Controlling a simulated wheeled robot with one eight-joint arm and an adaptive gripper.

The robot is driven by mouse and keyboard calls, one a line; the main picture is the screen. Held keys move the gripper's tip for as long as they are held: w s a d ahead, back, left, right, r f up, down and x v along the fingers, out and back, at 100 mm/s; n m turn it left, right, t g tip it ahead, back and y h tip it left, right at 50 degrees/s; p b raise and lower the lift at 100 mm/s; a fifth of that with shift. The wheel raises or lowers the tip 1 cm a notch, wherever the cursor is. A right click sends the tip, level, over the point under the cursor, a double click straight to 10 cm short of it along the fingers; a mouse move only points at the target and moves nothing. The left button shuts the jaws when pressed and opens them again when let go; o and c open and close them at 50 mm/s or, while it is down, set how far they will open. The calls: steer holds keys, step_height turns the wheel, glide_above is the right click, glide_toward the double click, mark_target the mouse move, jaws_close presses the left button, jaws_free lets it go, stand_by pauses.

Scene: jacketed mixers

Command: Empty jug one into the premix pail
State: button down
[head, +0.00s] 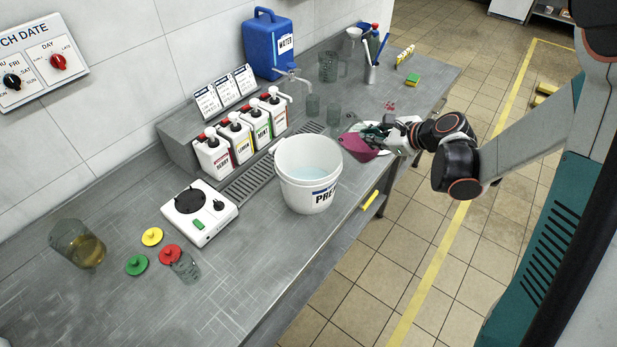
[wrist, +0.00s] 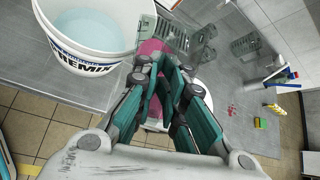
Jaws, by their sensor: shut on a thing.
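The white premix pail (head: 308,178) stands on the counter with pale blue liquid in it; its printed side also shows in the wrist view (wrist: 85,62). A clear jug (head: 78,245) with amber liquid stands at the left of the counter, and an empty-looking clear measuring jug (head: 328,66) stands at the back. I see no number on either, so I cannot tell which is jug one. The fingertips are partly hidden.
Pump bottles (head: 212,152) and a blue water container (head: 268,45) line the wall. Red spots (head: 389,107) and a sponge (head: 412,80) lie beyond my gripper.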

steer(key=shift+a+r+p, duration=0.15)
steer(key=shift+r+p, duration=0.15)
steer(key=shift+p, duration=0.05)
steer(key=shift+a+r+h+p, duration=0.25)
steer(key=shift+r+h+p, duration=0.2)
steer(key=shift+p, duration=0.45)
steer(key=shift+r, duration=0.15)
steer(key=shift+w+a+r+n+g+h+p, duration=0.1)
steer(key=shift+a+r+n+g+h+p, duration=0.3)
steer(key=shift+p, duration=0.8)
steer(key=shift+w+a+r+n+g+h+p, duration=0.1)
steer(key=shift+a+r+h+p, duration=0.5)
steer(key=shift+p, duration=0.55)
steer(key=w+a+r+n+h, duration=0.1)
steer(key=a+r+h, duration=0.1)
steer(key=a+h, duration=0.2)
steer(key=a+r+n+g+h, duration=0.1)
steer(key=a+r+n+h, duration=0.1)
steer(key=a, duration=0.6)
steer(key=shift+w+r+h, duration=0.35)
steer(key=shift+r+h, duration=0.4)
steer(key=shift+h, duration=0.6)
steer(key=shift+a, duration=0.1)
stand_by(0.6)
